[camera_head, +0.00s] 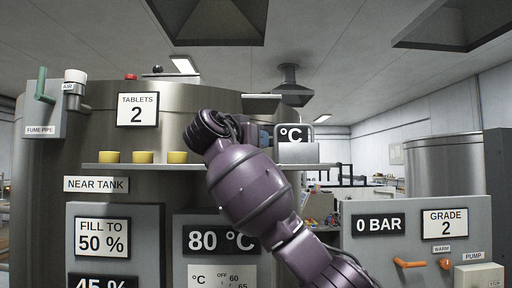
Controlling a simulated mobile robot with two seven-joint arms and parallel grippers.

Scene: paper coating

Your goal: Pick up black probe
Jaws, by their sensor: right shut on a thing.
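My right arm comes in from the lower right, and its purple wrist is in front of the tank. My right gripper (250,131) is mostly hidden behind the wrist, at the shelf's right part, just left of the °C sign. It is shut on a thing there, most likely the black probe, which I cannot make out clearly. A black °C sign (291,134) stands above a grey holder (299,153) on the shelf, right beside the gripper. My left gripper is not in view.
The shelf (112,166) carries several yellow cups (143,157) at its left. The steel tank (85,135) stands behind it. Below are grey panels (205,221) with signs. A valve panel (381,251) with orange handles stands at the right.

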